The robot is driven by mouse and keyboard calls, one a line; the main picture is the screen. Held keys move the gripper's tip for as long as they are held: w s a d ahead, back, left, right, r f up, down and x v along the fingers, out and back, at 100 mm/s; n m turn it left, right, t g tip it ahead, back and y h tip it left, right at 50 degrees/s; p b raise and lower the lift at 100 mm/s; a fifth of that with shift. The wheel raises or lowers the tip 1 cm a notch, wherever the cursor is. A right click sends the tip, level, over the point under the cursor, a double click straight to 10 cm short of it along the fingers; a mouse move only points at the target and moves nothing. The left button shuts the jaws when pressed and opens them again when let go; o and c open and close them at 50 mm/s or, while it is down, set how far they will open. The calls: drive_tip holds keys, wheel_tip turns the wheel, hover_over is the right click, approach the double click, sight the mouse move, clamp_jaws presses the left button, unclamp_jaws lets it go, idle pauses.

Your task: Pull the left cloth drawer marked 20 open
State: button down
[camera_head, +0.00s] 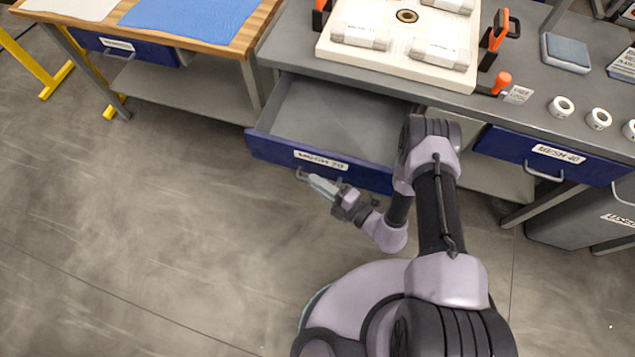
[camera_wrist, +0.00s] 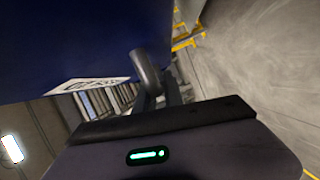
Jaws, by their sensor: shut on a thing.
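The blue drawer marked MESH 20 (camera_head: 270,148) stands well out from under the grey bench in the head view, and its grey inside looks empty. Its white label (camera_head: 321,160) is on the front panel. In the wrist view the blue drawer front (camera_wrist: 80,45) fills the upper left. The handle (camera_wrist: 147,72) shows there as a dark curved bar at the jaws. The fingertips are partly hidden. My arm covers the right end of the drawer.
A blue drawer marked MESH 40 (camera_head: 545,158) is shut at the right. A white plate (camera_head: 400,45) with orange clamps lies on the bench (camera_head: 290,50). A wooden-topped table (camera_head: 245,35) stands at the left. The floor in front of the drawer is clear.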

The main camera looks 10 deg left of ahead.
drive_tip(key=c, duration=1.5)
unclamp_jaws()
drive_tip(key=shift+o, duration=0.2)
drive_tip(key=p+v, duration=0.3)
drive_tip(key=v, duration=1.4)
drive_tip(key=shift+d+p, duration=0.25)
drive_tip(key=shift+p, duration=0.05)
